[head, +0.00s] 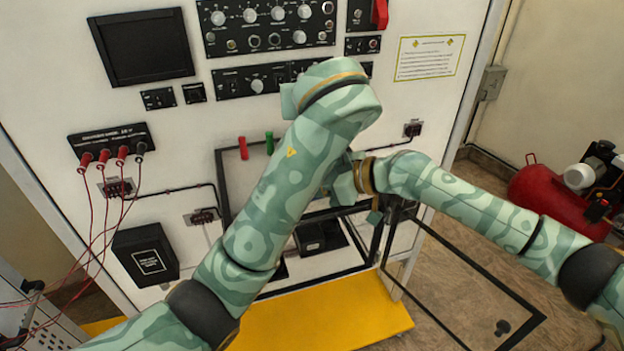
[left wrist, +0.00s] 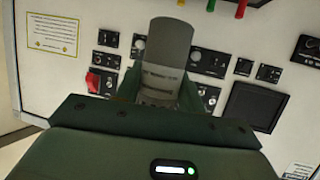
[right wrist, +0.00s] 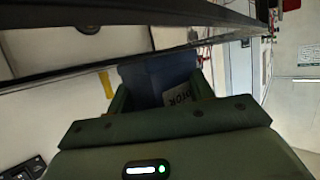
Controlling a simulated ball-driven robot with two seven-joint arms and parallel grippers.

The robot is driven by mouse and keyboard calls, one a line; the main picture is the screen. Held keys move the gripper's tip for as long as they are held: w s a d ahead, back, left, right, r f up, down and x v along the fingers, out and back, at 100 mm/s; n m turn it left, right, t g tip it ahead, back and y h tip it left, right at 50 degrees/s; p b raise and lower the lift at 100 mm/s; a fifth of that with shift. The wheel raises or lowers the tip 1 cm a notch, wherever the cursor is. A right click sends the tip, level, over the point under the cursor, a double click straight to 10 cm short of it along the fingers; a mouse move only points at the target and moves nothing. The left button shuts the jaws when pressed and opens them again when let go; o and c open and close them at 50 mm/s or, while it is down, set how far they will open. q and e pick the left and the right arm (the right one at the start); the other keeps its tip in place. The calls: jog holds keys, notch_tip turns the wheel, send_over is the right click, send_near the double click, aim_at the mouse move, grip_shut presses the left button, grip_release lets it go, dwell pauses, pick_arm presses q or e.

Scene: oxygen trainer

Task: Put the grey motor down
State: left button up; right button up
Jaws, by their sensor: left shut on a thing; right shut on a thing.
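The grey motor (left wrist: 166,58), a grey cylinder with a ridged lower part, stands between the fingers of my left gripper (left wrist: 160,92) in the left wrist view. That gripper is shut on it. In the head view my left wrist hides the motor and most of the gripper, in front of the upper panel. My right gripper (right wrist: 160,92) is shut on a dark blue block (right wrist: 155,76) with a partly covered white label. In the head view the right gripper (head: 342,182) is near the black-framed opening, and its block is not clearly visible.
The white panel (head: 180,100) carries knobs, a dark screen (head: 142,47) and red cables (head: 103,190). A black frame (head: 225,165) surrounds an opening, with an open framed door (head: 480,262) at right. A yellow platform (head: 330,318) lies below. A red tank (head: 540,195) stands at right.

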pick_arm(q)
jog(key=f, duration=0.2)
jog(key=a+f, duration=0.1)
jog(key=f, duration=0.2)
pick_arm(e)
jog(key=shift+a, duration=0.15)
pick_arm(q)
jog(key=shift+d+f, duration=0.1)
jog(key=shift+f, duration=2.2)
